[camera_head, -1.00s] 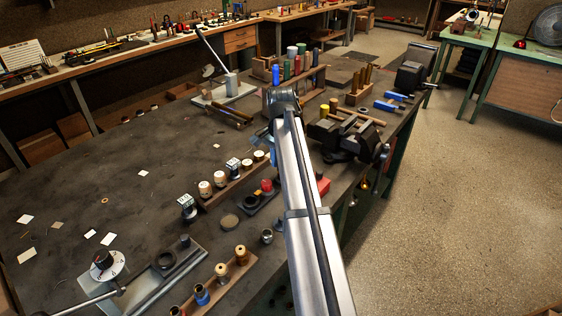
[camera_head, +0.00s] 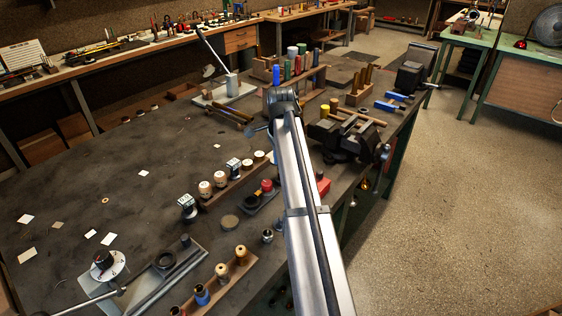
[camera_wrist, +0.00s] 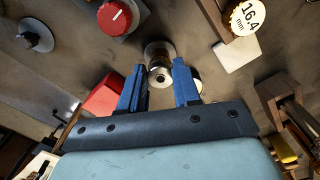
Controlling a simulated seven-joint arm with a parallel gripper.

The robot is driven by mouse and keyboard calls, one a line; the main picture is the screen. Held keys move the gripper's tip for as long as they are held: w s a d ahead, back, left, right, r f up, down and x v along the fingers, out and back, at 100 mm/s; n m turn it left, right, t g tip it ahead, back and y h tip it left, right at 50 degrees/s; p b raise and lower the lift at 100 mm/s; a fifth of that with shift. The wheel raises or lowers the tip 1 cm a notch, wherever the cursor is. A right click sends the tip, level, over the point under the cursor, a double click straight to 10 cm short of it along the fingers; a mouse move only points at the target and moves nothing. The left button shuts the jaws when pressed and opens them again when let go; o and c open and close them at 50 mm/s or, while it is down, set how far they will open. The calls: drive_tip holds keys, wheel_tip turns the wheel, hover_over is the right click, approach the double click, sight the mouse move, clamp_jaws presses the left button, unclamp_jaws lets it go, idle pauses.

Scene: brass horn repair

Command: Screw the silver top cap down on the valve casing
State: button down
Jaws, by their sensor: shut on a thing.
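In the wrist view, my gripper (camera_wrist: 158,67) has two blue fingers, with a small round silver metal piece (camera_wrist: 158,50) at and between their tips. It looks like the silver top cap, with a darker round end (camera_wrist: 160,74) facing the camera. Whether it touches the valve casing below cannot be told, as the pieces overlap along the line of sight. In the head view my arm hides the fingertips and what they hold. A small silver piece (camera_head: 267,236) stands on the bench left of my arm.
A red knob (camera_wrist: 115,17) on a grey base and a red box (camera_wrist: 103,97) are close by. A dark vise (camera_head: 345,135) stands right of my arm. The bench's left middle is mostly clear.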

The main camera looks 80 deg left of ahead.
drive_tip(key=shift+m, duration=0.3)
drive_tip(key=c, duration=0.6)
unclamp_jaws()
drive_tip(key=shift+o, duration=0.2)
drive_tip(key=n, duration=0.8)
drive_tip(key=shift+w+d, duration=0.1)
drive_tip(key=n, duration=0.4)
drive_tip(key=shift+w+n, duration=0.1)
drive_tip(key=shift+n, duration=2)
